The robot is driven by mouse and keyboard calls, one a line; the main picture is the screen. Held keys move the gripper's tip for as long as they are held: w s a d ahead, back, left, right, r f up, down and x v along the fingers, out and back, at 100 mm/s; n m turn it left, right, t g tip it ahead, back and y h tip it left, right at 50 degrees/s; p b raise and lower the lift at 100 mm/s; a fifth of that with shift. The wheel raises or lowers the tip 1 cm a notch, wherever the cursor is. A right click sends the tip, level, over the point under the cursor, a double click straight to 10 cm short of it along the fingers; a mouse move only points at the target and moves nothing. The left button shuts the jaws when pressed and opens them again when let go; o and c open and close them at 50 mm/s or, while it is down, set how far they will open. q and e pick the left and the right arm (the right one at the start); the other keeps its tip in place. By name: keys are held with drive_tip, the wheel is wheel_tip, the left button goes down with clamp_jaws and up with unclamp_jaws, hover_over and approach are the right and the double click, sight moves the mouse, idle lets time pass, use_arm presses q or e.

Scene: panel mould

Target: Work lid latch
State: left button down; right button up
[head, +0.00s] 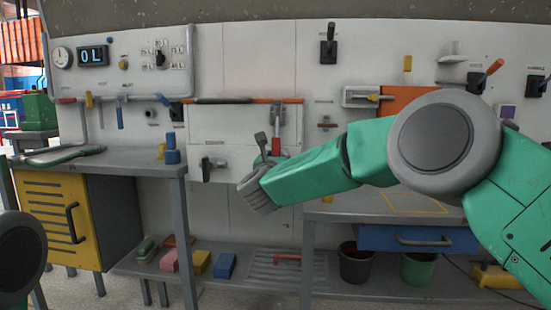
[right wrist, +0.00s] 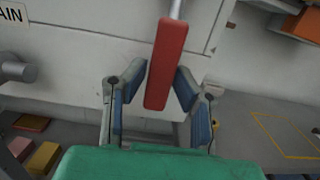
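A red-handled lever (head: 276,143) hangs on the front of a white box-like panel (head: 225,128) in the middle of the wall. In the right wrist view its red grip (right wrist: 163,65) hangs from a thin metal rod, between the two fingers. My right gripper (head: 264,150) is open, one finger on each side of the grip. In the right wrist view, gaps show between the blue finger pads (right wrist: 157,95) and the grip. In the head view the gripper partly hides the lever's lower end. I cannot tell whether this lever is the lid latch. My left gripper is out of view.
A grey handle (head: 212,164) sticks out left of my gripper. A sliding bolt (head: 368,97) is mounted farther right. A workbench (head: 100,160) stands left, and a bench with a blue drawer (head: 415,239) stands right, under my arm.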

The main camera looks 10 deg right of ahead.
drive_tip(key=shift+o, duration=0.7)
drive_tip(key=shift+w+f, duration=0.1)
drive_tip(key=shift+f, duration=0.05)
drive_tip(key=shift+a, duration=0.1)
drive_tip(key=shift+s, duration=0.2)
drive_tip(key=v, duration=1.1)
drive_tip(key=shift+s+a, duration=0.15)
drive_tip(key=shift+s, duration=0.15)
